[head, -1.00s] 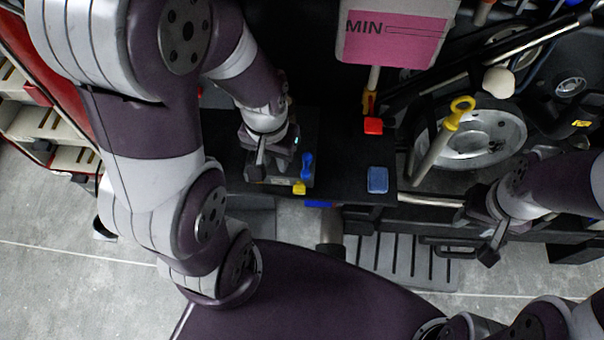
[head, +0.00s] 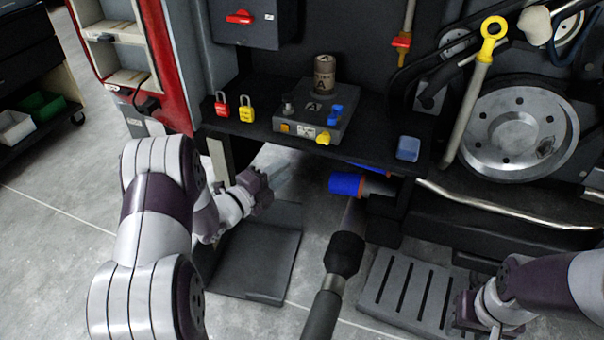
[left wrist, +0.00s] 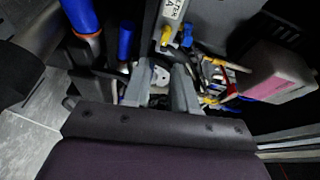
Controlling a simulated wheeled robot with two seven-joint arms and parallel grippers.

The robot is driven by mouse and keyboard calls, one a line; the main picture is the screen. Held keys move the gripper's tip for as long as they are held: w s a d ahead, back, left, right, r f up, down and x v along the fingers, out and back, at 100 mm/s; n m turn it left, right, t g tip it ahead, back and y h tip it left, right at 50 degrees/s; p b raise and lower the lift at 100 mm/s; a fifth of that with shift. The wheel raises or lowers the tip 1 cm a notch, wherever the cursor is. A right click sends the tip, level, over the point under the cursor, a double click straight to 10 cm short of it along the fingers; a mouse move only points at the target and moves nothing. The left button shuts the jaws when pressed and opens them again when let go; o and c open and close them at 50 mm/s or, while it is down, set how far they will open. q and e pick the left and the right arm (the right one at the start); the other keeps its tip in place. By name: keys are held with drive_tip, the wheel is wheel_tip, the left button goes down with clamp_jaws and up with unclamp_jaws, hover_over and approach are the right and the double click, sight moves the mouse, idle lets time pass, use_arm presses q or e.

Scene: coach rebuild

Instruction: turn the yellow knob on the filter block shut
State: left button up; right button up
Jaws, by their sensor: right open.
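The grey filter block (head: 293,128) stands on the black shelf. Its yellow knob (head: 323,138) is on the front right corner, below a blue knob (head: 335,112). The yellow knob (left wrist: 166,34) also shows at the top of the left wrist view. My left gripper (head: 272,181) is below and in front of the shelf, apart from the block. Its two fingers (left wrist: 160,78) stand apart with nothing held between them. My right gripper (head: 466,312) is low at the right, open, partly hidden by its arm and far from the block.
A red padlock (head: 222,105) and a yellow padlock (head: 246,112) stand left of the block. A blue-capped pipe (head: 348,185) lies below the shelf. A blue box (head: 408,148) sits at the shelf's right end. A yellow-ringed dipstick (head: 478,75) leans by a wheel.

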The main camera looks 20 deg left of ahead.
sight(321, 142)
use_arm(q)
drive_tip(key=shift+m, duration=0.6)
drive_tip(key=x, duration=0.4)
drive_tip(key=b+x, duration=0.1)
drive_tip(key=x, duration=0.3)
drive_tip(key=r+x, duration=0.1)
drive_tip(key=x, duration=0.4)
drive_tip(key=shift+w+d+b, duration=0.1)
drive_tip(key=shift+w+b, duration=0.05)
drive_tip(key=shift+b, duration=0.25)
clamp_jaws()
